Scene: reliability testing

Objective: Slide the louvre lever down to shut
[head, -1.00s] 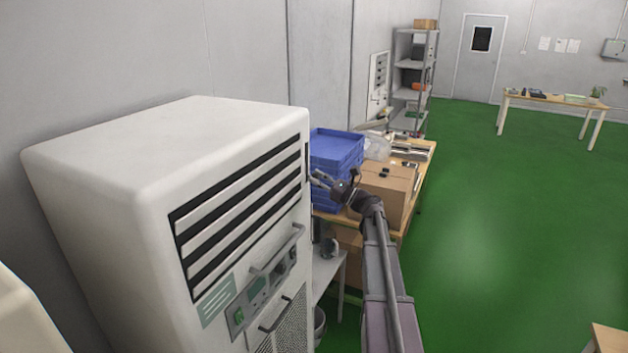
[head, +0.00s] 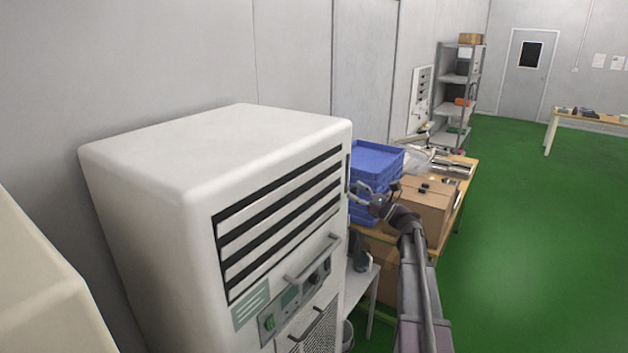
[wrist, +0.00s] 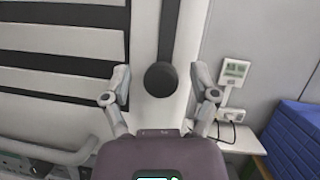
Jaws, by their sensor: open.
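The louvre lever's round black knob (wrist: 160,80) shows in the wrist view, on a dark vertical slot that runs up from it. My gripper (wrist: 163,86) is open, with one finger on each side of the knob and a gap on both sides. In the head view my gripper (head: 362,194) is at the right edge of the white cabinet's front; the knob cannot be made out there. The cabinet (head: 215,150) has white louvre slats (head: 280,212) with dark gaps between them, so the louvre looks open.
A bar handle (head: 313,260) juts out below the louvres, above a control panel (head: 295,295). Blue crates (head: 375,165) and a cardboard box (head: 425,205) stand on a table right beyond my gripper. Green floor (head: 520,230) is clear at right.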

